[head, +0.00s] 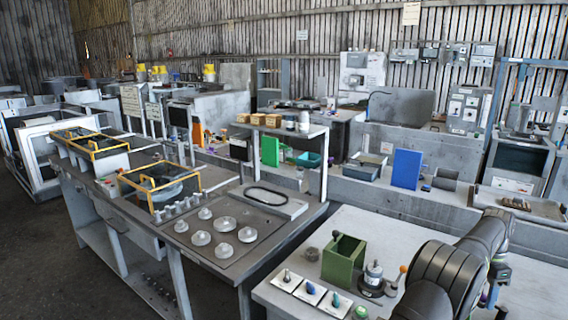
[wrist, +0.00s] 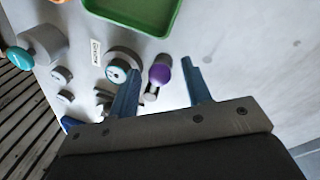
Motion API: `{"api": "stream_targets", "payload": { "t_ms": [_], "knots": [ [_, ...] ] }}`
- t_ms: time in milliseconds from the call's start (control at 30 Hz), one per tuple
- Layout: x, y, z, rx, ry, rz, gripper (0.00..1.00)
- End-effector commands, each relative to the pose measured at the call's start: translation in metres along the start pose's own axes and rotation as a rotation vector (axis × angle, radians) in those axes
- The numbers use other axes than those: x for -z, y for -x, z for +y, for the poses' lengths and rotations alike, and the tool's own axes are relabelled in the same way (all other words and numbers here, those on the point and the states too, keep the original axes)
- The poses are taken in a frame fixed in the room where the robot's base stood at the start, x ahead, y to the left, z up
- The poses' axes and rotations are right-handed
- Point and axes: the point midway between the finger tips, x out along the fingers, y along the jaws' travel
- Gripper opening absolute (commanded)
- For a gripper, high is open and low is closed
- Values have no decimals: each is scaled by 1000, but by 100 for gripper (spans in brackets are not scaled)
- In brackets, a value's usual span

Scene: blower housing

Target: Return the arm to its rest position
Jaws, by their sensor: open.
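My gripper (wrist: 160,66) shows in the wrist view as two dark blue fingers held apart, with nothing held between them. A purple-topped part (wrist: 160,72) shows in the gap between the fingertips; whether they touch it I cannot tell. A round part with a dial-like face (wrist: 117,69) lies beside the left finger. In the head view my dark arm reaches over the light table (head: 272,292) at the lower right. The fingers cannot be made out there.
A green open box (head: 343,260) stands on the table, with a silver-topped dark part (head: 373,275) and an orange-tipped lever (head: 400,272) near my arm. White tiles (head: 310,292) with small knobs lie in front. In the wrist view, bare table lies right of the fingers.

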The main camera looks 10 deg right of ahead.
Motion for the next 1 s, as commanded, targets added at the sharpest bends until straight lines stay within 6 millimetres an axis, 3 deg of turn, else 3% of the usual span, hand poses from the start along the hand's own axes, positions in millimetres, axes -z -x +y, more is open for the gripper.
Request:
{"api": "stream_targets", "payload": {
  "t_ms": [267,700,1000],
  "knots": [
    [0,8,0,1,-1,1,45],
    [1,78,-1,2,-3,3,45],
    [1,107,0,0,-3,2,45]
  ]
}}
